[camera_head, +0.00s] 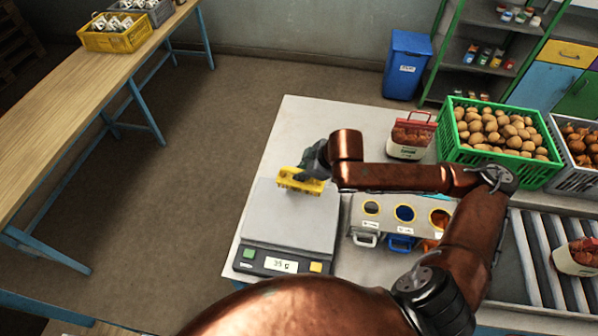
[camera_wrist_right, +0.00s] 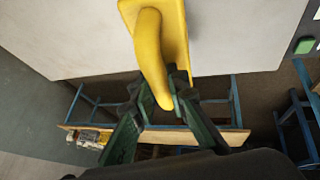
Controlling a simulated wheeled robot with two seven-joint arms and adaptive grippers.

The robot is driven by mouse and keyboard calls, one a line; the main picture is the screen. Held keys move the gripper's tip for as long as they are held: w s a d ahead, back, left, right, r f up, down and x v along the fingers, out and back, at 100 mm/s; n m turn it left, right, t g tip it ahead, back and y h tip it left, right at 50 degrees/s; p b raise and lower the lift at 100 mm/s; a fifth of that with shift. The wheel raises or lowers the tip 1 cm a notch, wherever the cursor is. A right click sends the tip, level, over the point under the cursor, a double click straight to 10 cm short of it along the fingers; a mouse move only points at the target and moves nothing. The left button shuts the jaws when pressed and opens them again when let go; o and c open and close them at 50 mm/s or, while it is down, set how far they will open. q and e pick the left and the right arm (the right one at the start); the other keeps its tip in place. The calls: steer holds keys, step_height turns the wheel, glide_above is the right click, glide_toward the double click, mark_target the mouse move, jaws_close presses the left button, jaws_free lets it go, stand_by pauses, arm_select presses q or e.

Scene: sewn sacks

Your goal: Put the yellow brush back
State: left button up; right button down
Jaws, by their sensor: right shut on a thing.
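The yellow brush (camera_head: 301,181) is at the back edge of the weighing scale's grey plate (camera_head: 290,222), bristle side down. I cannot tell whether it touches the plate. My right gripper (camera_head: 313,167) is shut on its handle. In the right wrist view, the yellow brush (camera_wrist_right: 150,48) shows its curved handle between the dark fingers of my right gripper (camera_wrist_right: 163,92). The scale's display seems to read 35 g. My left gripper is not in view.
A holder (camera_head: 385,212) with several round openings stands right of the scale. A red-topped bag (camera_head: 410,137) and a green crate of potatoes (camera_head: 502,148) stand at the back right. A roller conveyor (camera_head: 545,260) is at the right. The table left of the brush is clear.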

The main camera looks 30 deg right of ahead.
steer(key=shift+w+d+r+n, duration=0.2)
steer(key=shift+d+r+n, duration=0.1)
steer(key=shift+n, duration=0.1)
steer(key=w+d+f, duration=0.1)
steer(key=w+f, duration=0.3)
steer(key=w+d+f, duration=0.2)
steer(key=w+f, duration=0.2)
steer(key=w+d+f, duration=0.1)
steer(key=w+f, duration=0.3)
steer(key=f, duration=0.1)
steer(key=shift+w+d, duration=0.35)
steer(key=c, duration=1.9)
jaws_free()
steer(key=shift+s, duration=0.1)
